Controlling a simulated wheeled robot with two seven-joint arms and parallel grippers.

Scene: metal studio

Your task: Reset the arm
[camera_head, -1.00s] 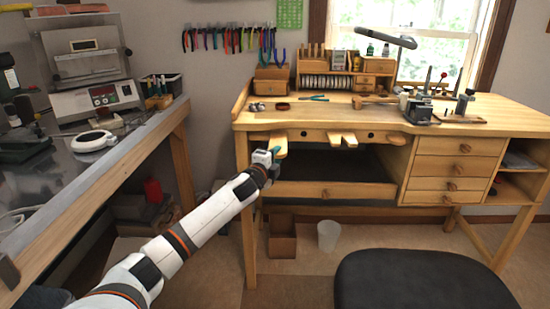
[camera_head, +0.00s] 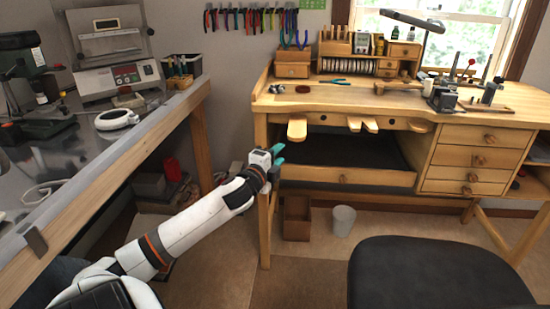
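My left arm (camera_head: 185,229) comes in from the lower left, white with dark joints and orange bands. My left gripper (camera_head: 279,155), with teal fingertips, is in front of the left front of the wooden workbench (camera_head: 335,106), by its left leg and below the bench top in the picture. The fingertips are small and turned away, so I cannot tell whether they are open or shut. No object shows in them. My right gripper is not in view.
A metal-topped table (camera_head: 75,160) on the left holds a machine (camera_head: 110,60) and a white round device (camera_head: 117,119). A black chair seat (camera_head: 430,275) is at the lower right. A white bin (camera_head: 343,220) and a brown box (camera_head: 297,218) are under the workbench. Floor between is clear.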

